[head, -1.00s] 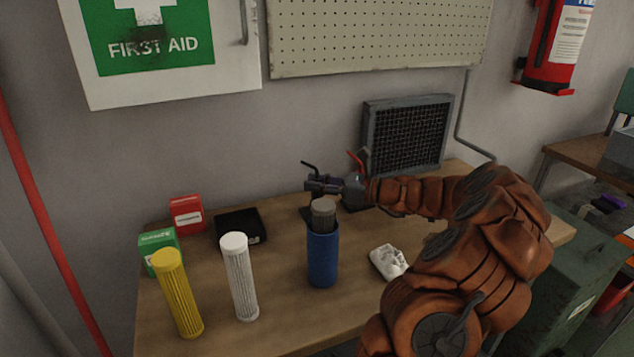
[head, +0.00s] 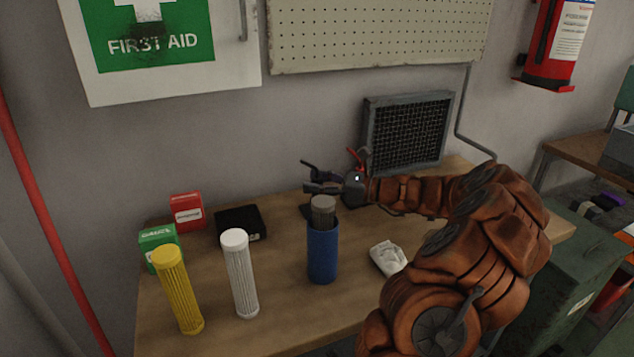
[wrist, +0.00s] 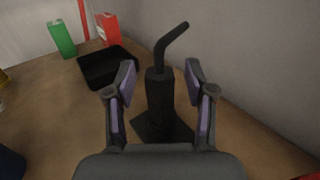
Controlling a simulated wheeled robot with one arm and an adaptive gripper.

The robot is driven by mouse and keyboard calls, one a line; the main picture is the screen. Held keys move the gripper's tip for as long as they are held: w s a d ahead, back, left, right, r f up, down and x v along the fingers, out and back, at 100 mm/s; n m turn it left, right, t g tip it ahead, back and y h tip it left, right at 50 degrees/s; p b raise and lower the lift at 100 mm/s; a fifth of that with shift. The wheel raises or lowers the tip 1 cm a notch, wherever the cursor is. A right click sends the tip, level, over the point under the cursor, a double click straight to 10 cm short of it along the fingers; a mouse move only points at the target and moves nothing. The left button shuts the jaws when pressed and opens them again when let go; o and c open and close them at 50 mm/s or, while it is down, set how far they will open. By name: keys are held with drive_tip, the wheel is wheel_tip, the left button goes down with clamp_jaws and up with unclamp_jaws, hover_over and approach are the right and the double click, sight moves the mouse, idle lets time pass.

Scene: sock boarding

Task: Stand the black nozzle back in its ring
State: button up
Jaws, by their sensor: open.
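The black nozzle (wrist: 161,95) has a thick dark body and a thin bent tip. In the wrist view it stands about upright over a flat black base (wrist: 147,131). I cannot make out a separate ring, nor whether the nozzle is seated in one. My gripper (wrist: 160,72) is open, with one purple-padded finger on each side of the nozzle; contact does not show. In the head view the nozzle's bent tip (head: 311,166) rises just behind my gripper (head: 313,188), which hides most of its body.
A red bent-tipped item (head: 356,157) stands behind my wrist. A blue cup (head: 322,255) holding a grey cylinder is in front.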

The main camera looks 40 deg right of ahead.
drive_tip(key=v, duration=1.2)
idle(0.3)
